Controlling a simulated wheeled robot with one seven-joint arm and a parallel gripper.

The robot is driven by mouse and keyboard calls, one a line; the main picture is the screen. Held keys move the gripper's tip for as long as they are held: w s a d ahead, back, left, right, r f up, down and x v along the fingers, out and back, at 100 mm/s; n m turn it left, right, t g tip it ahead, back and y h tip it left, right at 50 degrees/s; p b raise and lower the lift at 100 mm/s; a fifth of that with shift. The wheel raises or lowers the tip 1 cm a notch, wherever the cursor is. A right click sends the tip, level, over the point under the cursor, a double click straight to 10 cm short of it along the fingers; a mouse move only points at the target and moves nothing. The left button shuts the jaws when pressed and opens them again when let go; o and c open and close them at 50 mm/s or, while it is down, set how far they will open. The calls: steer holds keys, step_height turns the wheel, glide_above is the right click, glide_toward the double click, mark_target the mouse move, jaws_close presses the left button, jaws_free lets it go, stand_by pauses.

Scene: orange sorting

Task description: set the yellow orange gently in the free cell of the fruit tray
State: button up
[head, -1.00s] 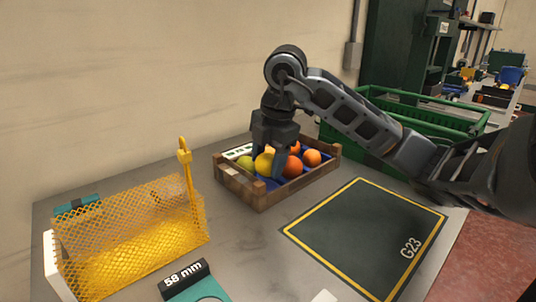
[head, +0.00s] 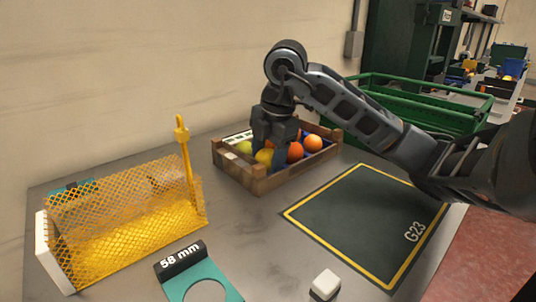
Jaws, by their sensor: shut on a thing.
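The fruit tray (head: 268,184) is a wooden crate with a blue lining on the far middle of the table. My gripper (head: 266,150) points down into the tray and is shut on the yellow orange (head: 264,157), low between the tray walls. A greenish fruit (head: 244,147) lies to its left. A red-orange fruit (head: 295,152) and an orange one (head: 313,143) lie to its right. The gripper hides part of the tray's inside, so I cannot tell whether the yellow orange touches the cell floor.
A yellow mesh basket (head: 120,240) stands at the left. A teal ring gauge marked 58 mm (head: 181,260) and a white block (head: 325,284) lie in front. A dark mat marked G23 (head: 360,222) is bare. A green crate (head: 425,102) stands behind my arm.

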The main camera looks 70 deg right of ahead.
steer(key=shift+f+b, duration=0.55)
steer(key=shift+b, duration=0.05)
stand_by(0.5)
steer(key=o, duration=1.1)
steer(key=shift+o, duration=0.2)
steer(key=shift+w+d+r+p+v, duration=0.1)
steer(key=shift+w+p+v, duration=0.15)
steer(key=shift+p+v, duration=0.8)
steer(key=shift+w+d+r+p+v, duration=0.15)
steer(key=shift+w+p+v, duration=0.3)
steer(key=shift+v, duration=1.15)
steer(key=shift+w+d+f+p+v, duration=0.1)
steer(key=shift+p+v, duration=0.8)
steer(key=shift+v, duration=0.4)
